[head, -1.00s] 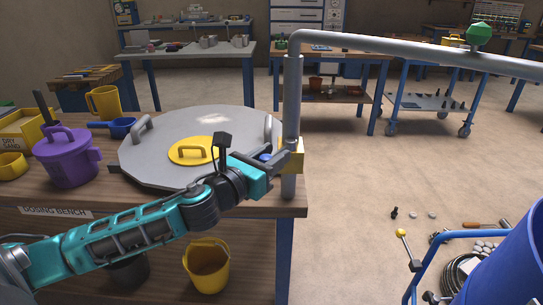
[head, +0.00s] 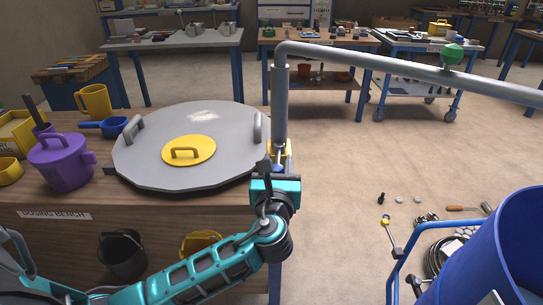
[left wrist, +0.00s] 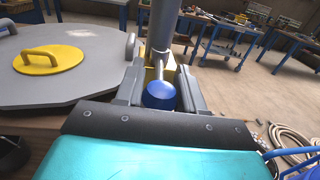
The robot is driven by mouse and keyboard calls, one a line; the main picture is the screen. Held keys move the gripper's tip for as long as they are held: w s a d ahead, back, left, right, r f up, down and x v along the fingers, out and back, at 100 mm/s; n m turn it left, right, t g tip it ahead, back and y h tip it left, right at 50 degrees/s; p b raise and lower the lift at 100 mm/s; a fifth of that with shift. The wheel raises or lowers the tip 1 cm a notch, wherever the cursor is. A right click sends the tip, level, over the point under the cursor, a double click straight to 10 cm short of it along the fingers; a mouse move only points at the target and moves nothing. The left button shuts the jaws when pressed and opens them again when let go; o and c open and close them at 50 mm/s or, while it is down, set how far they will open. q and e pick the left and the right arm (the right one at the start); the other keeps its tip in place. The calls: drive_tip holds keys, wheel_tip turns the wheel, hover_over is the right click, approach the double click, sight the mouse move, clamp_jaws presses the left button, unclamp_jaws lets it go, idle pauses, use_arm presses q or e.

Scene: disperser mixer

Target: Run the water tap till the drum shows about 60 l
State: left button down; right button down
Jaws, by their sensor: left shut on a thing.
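The water tap has a yellow valve body (head: 288,150) low on an upright grey pipe (head: 281,105) at the bench's right edge. Its lever ends in a blue knob (left wrist: 160,95) and points toward me. My left gripper (head: 277,168) is shut on the blue knob, which shows between its fingers in the left wrist view. The pipe bends right at the top and runs toward the blue drum (head: 520,240) at the right edge. The drum's inside bottom, its level and the pipe's outlet are out of view. My right gripper is not in view.
A large grey lid (head: 215,130) with a yellow hatch (head: 190,158) lies left of the tap. A purple pot (head: 62,165) and a yellow jug (head: 94,101) stand farther left. A blue trolley frame (head: 398,235) is beside the drum.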

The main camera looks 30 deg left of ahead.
use_arm(q)
drive_tip(key=shift+w+d+n+g+y+p, duration=0.15)
drive_tip(key=shift+d+n+g+y+p, duration=0.3)
drive_tip(key=shift+y, duration=0.45)
drive_tip(key=shift+a+n, duration=0.15)
drive_tip(key=shift+n, duration=0.1)
drive_tip(key=c, duration=0.8)
unclamp_jaws()
drive_tip(key=v, duration=1.3)
drive_tip(key=shift+w, duration=0.1)
